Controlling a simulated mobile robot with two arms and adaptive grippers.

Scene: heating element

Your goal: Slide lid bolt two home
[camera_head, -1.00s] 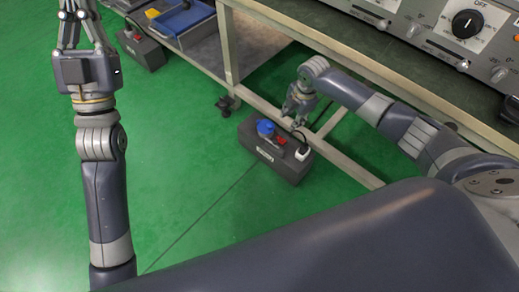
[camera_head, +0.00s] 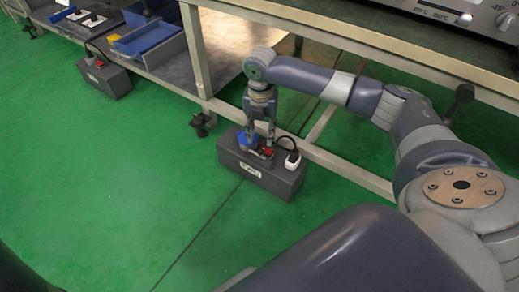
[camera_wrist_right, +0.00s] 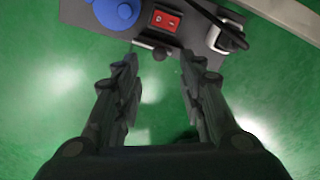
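A dark grey box (camera_head: 268,180) stands on the green floor, with a blue round part (camera_head: 243,142), a red switch (camera_head: 266,153) and a white plug (camera_head: 292,161) on top. My right gripper (camera_head: 260,138) points down over the box. In the right wrist view, the right gripper (camera_wrist_right: 159,62) is open and empty, its fingertips close to the box's edge. My left gripper is out of view.
A workbench frame (camera_head: 350,172) stands right behind the box, with its leg (camera_head: 194,50) and a dark foot (camera_head: 201,124) to the left. A second grey box (camera_head: 106,80) and a blue bin (camera_head: 150,40) are farther left. The floor in front is clear.

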